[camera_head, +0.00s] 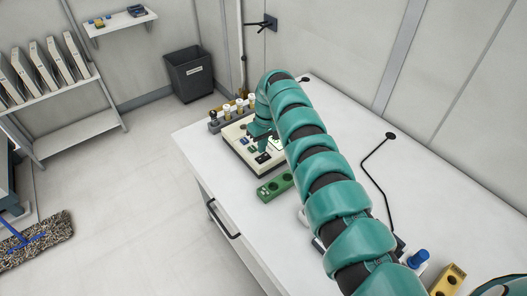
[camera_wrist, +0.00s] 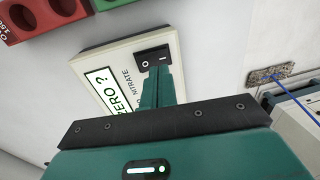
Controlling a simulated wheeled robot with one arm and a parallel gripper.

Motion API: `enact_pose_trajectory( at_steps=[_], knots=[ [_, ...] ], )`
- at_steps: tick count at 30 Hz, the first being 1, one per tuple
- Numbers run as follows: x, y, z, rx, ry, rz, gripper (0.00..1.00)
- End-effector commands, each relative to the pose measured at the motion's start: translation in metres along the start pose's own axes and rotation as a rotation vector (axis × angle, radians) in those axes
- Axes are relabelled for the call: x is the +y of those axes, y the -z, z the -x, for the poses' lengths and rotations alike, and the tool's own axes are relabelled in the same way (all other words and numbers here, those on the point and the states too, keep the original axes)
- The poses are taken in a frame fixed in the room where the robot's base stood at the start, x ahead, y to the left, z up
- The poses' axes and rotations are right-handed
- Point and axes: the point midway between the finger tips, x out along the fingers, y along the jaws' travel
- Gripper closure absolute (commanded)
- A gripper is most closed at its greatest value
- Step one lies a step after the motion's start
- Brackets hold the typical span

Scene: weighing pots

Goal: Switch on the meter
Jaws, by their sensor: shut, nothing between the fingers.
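The meter is a cream box (camera_wrist: 125,73) in the wrist view, with the word NITRATE on its face. Its lit display (camera_wrist: 108,92) reads "ZERO ?" in green. A black rocker switch (camera_wrist: 153,57) marked O and I sits at its upper right end. My gripper (camera_wrist: 160,70) is shut, with its teal fingertips right at the switch's lower edge. I cannot tell whether they touch it. In the head view my arm partly covers a cream unit (camera_head: 236,136) on the bench, and the fingertips are hard to make out.
A green block with dark round holes (camera_head: 275,187) lies on the white bench. A red block with holes (camera_wrist: 45,15) shows in the wrist view. Several small bottles stand in a rack at the bench's far end. A blue-capped item (camera_head: 418,259) and a yellow block (camera_head: 448,281) are near right.

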Motion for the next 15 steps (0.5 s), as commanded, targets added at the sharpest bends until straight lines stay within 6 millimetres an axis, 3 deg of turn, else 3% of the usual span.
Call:
enact_pose_trajectory(
  at_steps=[3,15],
  knots=[
    [-0.003,0.004,0.019,0.001,-0.001,-0.001,1.0],
    [-0.014,0.003,0.06,0.003,-0.001,-0.001,1.0]
  ],
)
